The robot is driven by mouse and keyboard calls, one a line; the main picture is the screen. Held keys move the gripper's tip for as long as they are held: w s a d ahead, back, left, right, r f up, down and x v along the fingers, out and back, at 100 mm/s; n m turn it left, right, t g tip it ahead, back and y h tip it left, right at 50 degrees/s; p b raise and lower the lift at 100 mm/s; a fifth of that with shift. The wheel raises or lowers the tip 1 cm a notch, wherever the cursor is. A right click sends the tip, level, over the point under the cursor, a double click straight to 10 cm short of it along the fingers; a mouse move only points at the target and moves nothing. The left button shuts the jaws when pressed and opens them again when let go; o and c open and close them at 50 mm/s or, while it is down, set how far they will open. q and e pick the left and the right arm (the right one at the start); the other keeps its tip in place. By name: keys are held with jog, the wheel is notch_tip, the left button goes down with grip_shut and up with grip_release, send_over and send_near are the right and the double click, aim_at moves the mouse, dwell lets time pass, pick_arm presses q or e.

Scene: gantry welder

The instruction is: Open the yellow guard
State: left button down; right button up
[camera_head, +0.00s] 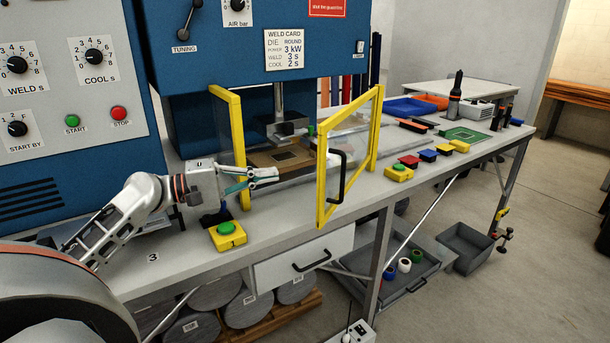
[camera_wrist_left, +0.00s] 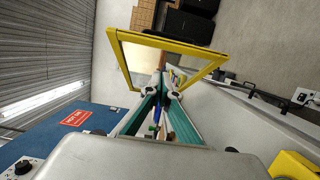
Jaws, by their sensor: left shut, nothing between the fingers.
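The yellow guard (camera_head: 373,135) is a yellow-framed clear panel with a black handle (camera_head: 342,178). In the head view it stands at an angle, swung out from the welder front, with a gap between its near edge and a yellow-edged side panel (camera_head: 238,145) on the left. My left gripper (camera_head: 277,174) is in that gap in front of the die, shut and empty, pointing right toward the guard but apart from the handle. In the left wrist view the guard's frame (camera_wrist_left: 170,42) rises beyond the fingertips (camera_wrist_left: 166,92). My right gripper is not in view.
A yellow box with a green button (camera_head: 228,235) sits on the bench just below my left gripper. A drawer (camera_head: 300,262) is under the bench front.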

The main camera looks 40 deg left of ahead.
pick_arm(q)
jog(key=w+d+p, duration=0.2)
jog(key=w+d, duration=0.3)
jog(key=d, duration=0.2)
jog(key=shift+d, duration=0.15)
dwell(0.4)
